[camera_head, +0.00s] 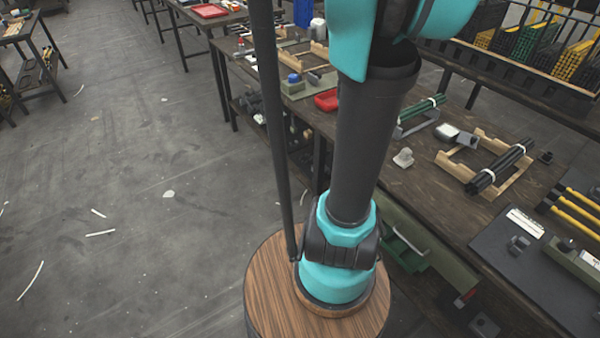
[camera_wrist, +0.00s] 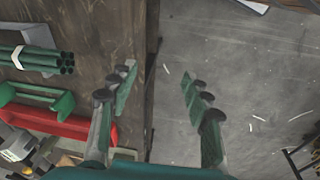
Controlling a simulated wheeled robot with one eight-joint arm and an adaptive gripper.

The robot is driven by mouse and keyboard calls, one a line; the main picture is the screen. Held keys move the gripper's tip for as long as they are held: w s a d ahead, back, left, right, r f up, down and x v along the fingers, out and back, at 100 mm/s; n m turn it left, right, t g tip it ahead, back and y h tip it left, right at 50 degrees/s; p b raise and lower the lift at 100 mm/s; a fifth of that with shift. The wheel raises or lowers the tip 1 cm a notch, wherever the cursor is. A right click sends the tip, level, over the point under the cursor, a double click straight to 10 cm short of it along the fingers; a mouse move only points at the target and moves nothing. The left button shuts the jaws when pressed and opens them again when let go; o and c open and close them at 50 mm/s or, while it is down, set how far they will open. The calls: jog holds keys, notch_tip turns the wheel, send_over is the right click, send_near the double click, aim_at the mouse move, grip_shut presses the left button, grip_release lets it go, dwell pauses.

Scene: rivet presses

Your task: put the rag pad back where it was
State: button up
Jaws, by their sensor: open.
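I cannot pick out the rag pad with certainty. A small pale lump (camera_head: 403,157) lies on the dark wooden bench (camera_head: 420,185) in the head view, but it is too small to tell whether it is a pad. In the wrist view my gripper (camera_wrist: 158,76) is open, with nothing between its fingers. It is above the bench edge, with the left finger over the wood and the right finger over the grey floor. In the head view my arm hides part of the bench, and my gripper is out of the picture.
Green tubes (camera_wrist: 38,60) tied with a white band and a red bin (camera_wrist: 62,126) lie left of my gripper in the wrist view. In the head view, black tubes (camera_head: 500,167) rest on a wooden cradle near a dark mat (camera_head: 500,255). The floor (camera_head: 150,200) at left is mostly clear.

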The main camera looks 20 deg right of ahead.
jog(key=s+a+f+m+t, duration=0.1)
jog(key=s+a+f, duration=0.2)
jog(key=a, duration=0.6)
jog(key=s+a+f+t+y, duration=0.1)
jog(key=s+a+f, duration=0.2)
jog(key=a, duration=0.6)
jog(key=shift+a+m, duration=0.2)
jog(key=shift+m, duration=0.2)
jog(key=shift+d+f, duration=0.1)
jog(key=shift+f, duration=0.05)
